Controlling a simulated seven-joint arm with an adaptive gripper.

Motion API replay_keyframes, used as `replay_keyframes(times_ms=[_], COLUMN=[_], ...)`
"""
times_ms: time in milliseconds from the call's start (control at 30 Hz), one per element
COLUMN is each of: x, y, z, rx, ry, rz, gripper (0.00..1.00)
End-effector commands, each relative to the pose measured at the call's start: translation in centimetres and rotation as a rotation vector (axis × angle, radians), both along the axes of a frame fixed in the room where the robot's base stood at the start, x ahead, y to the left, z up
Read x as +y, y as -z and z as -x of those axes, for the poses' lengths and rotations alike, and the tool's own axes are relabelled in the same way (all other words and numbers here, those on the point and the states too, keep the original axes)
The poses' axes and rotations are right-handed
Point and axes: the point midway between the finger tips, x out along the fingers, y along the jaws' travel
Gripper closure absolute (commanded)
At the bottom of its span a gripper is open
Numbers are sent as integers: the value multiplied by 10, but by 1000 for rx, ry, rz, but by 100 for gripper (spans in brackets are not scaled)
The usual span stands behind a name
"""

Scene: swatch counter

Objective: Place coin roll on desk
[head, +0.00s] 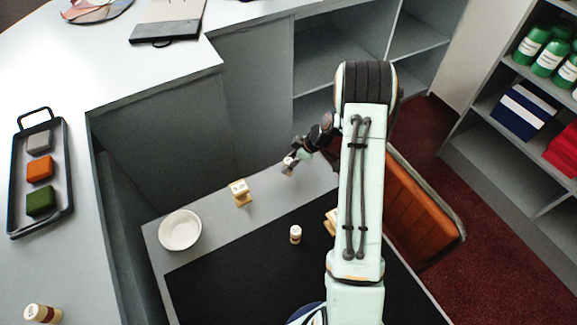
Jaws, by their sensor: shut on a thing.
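My gripper (293,159) is at the far edge of the grey desk (205,206), in the middle of the head view. It is shut on a small pale thing, seemingly a coin roll (287,166), whose lower end shows below the fingers. I cannot tell whether the roll touches the desk. A similar small white roll (295,234) stands upright on the black mat (235,275) on the desk. My arm hides the right part of the desk.
A white bowl (180,230) and a wooden block-like item (240,192) stand left of my gripper. Another wooden item (330,221) is partly behind my arm. A tray (66,190) with coloured blocks and a larger roll (42,313) are on the left counter. An orange chair (420,205) stands right.

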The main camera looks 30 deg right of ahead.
Motion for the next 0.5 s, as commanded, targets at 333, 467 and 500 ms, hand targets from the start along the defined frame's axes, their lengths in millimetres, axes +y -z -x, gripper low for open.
replay_keyframes(times_ms=[333, 467, 500], x=[0, 0, 0], y=[18, 19, 21], z=[0, 1, 1], rx=[-1, 0, 0], ry=[0, 0, 0], rz=[1, 0, 0], gripper=[100, 100, 100])
